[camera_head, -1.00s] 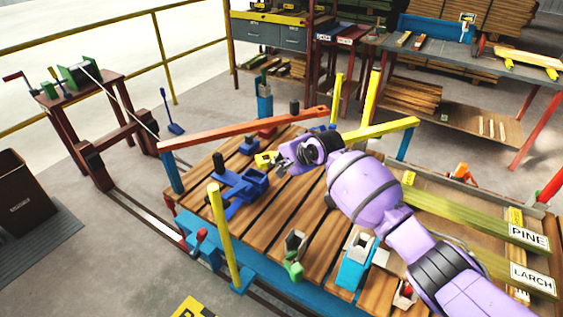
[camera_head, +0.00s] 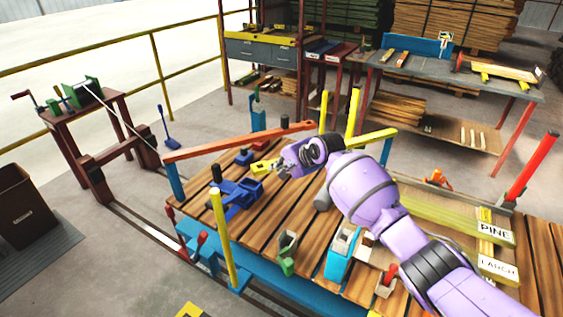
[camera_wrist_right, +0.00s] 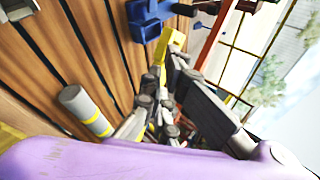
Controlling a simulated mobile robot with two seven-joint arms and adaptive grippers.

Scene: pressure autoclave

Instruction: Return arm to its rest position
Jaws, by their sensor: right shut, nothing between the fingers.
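My right arm (camera_head: 365,190), purple with dark bands, reaches in from the lower right over the slatted wooden table. My right gripper (camera_head: 284,170) is shut and empty above the table, close to a small yellow block (camera_head: 262,167) and right of the blue clamp-like device (camera_head: 236,192). In the right wrist view the gripper fingers (camera_wrist_right: 165,100) are dark grey, with the yellow block (camera_wrist_right: 168,45) just beyond them. I cannot tell whether the fingers touch the block. My left gripper is not in view.
An orange-red bar (camera_head: 240,142) and yellow posts (camera_head: 222,235) stand around the table (camera_head: 262,222). A grey cylinder (camera_wrist_right: 85,110) with yellow bands lies beside the gripper. Labelled PINE and LARCH boards (camera_head: 450,215) lie at the right. Open floor is on the left.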

